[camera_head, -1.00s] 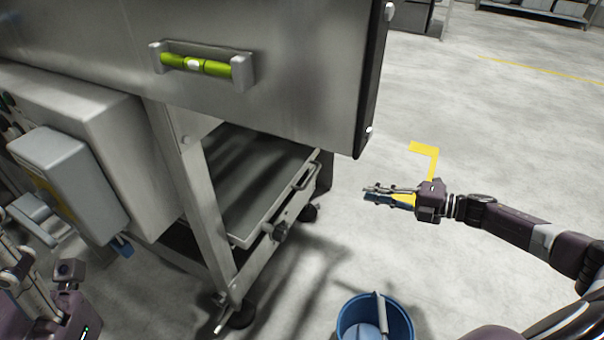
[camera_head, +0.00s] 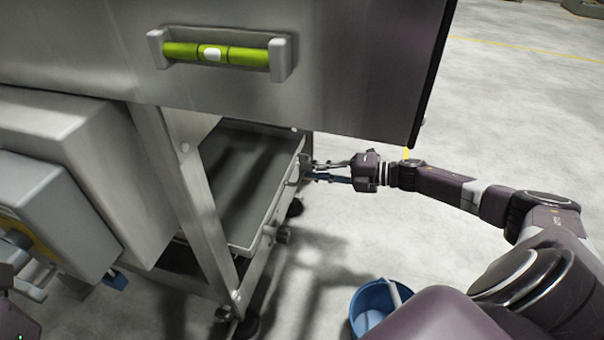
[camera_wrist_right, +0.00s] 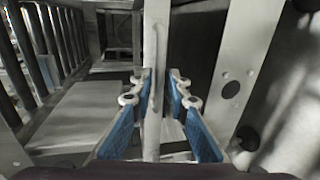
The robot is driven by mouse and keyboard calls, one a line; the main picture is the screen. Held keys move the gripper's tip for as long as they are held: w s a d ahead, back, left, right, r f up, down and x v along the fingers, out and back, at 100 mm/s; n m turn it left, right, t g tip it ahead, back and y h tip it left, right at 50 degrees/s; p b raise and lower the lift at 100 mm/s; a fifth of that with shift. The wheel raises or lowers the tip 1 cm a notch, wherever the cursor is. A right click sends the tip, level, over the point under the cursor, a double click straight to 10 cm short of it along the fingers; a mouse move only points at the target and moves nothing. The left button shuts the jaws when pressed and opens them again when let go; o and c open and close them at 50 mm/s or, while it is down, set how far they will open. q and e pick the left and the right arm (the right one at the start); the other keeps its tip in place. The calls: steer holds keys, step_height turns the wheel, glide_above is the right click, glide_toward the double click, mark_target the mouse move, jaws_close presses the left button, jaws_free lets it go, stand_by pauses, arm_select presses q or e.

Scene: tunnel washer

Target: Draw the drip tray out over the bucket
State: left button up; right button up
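The drip tray (camera_head: 245,185) is a shallow grey metal tray sitting inside the washer's lower frame. Its bar handle (camera_head: 296,168) is on the front side, facing right. My right gripper (camera_head: 309,170) is at the handle, coming from the right. In the right wrist view its blue-padded fingers (camera_wrist_right: 161,100) are open, apart on either side of the upright pale strip with the handle bar (camera_wrist_right: 154,65). Contact is not clear. The blue bucket (camera_head: 372,306) stands on the floor at bottom centre, partly hidden by my arm.
The washer's steel panel with a green spirit level (camera_head: 212,54) overhangs the tray. A frame leg (camera_head: 195,200) stands left of the tray, and a knob (camera_head: 282,235) is below its front. Grey boxes (camera_head: 50,215) are at left. The floor right of the tray is open.

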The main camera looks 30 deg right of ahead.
steer(key=shift+b+x, duration=0.3)
steer(key=shift+x, duration=1.05)
steer(key=shift+c, duration=0.2)
jaws_close()
